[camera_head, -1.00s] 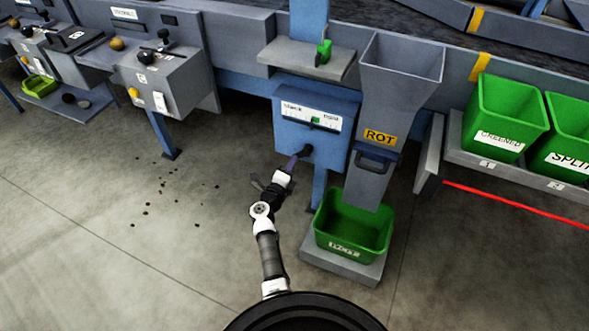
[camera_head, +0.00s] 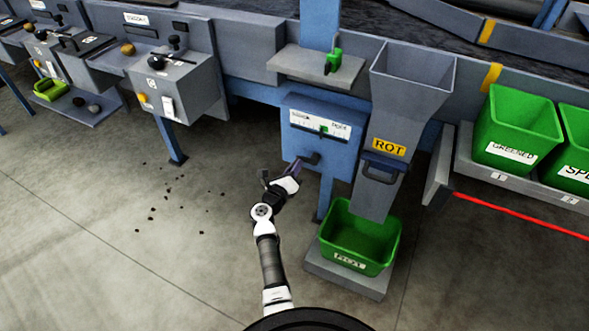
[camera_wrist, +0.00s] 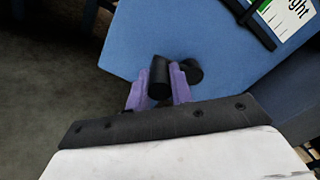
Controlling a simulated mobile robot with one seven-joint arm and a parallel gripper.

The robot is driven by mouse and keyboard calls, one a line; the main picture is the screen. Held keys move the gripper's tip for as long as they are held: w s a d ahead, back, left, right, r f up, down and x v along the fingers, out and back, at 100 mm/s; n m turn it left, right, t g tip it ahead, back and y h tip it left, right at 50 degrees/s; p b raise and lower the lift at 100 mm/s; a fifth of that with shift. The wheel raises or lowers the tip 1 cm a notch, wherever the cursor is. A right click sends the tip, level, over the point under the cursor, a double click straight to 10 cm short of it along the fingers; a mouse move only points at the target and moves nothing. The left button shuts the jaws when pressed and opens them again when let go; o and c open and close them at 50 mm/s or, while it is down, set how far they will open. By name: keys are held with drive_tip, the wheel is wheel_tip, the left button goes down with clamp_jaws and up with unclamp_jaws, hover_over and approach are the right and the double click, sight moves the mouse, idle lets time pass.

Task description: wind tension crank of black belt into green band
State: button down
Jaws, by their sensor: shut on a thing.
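The blue tension box (camera_head: 300,150) hangs under the conveyor frame, with a white slack-to-tight scale (camera_head: 340,132) on its face. A small green band (camera_head: 323,130) lies near the middle of the scale; I cannot tell exactly where the pointer stands. The black crank (camera_head: 312,159) sticks out low on the box front. My gripper (camera_head: 298,167) reaches it from the lower left. In the wrist view the purple fingers (camera_wrist: 157,88) are shut on the black crank handle (camera_wrist: 159,77). Part of the scale (camera_wrist: 291,14) shows at top right there.
The grey ROT chute (camera_head: 385,115) stands right of the box, above a green bin (camera_head: 350,262) on a low plinth. A shelf (camera_head: 300,66) with a green-handled part (camera_head: 334,60) is above. Grey control boxes (camera_head: 180,85) are at left.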

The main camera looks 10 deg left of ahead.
drive_tip(key=shift+a, duration=0.1)
drive_tip(key=c, duration=1.3)
unclamp_jaws()
drive_tip(key=shift+o, duration=0.2)
drive_tip(key=shift+s, duration=0.1)
